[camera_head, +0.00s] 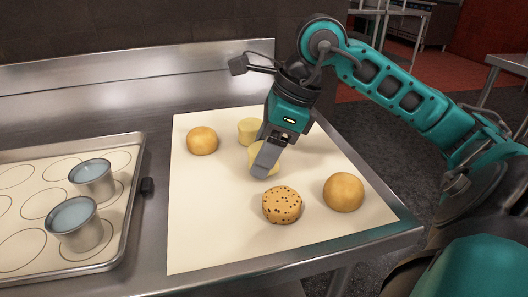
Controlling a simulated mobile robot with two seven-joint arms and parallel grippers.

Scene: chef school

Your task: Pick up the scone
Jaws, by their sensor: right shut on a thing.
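My right gripper (266,160) comes down from the upper right over the cream mat (190,225). It is shut on a pale yellow scone (255,149), which its fingers partly hide. I cannot tell whether this scone touches the mat or is slightly raised. A second pale yellow scone-like piece (248,131) stands on the mat just behind it. My left gripper is not in view.
A golden bun (202,141) lies at the mat's left, another (343,192) at the right. A speckled round bun (282,205) lies in front of the gripper. A tray (133,190) at the left holds two metal cups, one nearer (84,237) and one farther (97,187). The mat's front left is clear.

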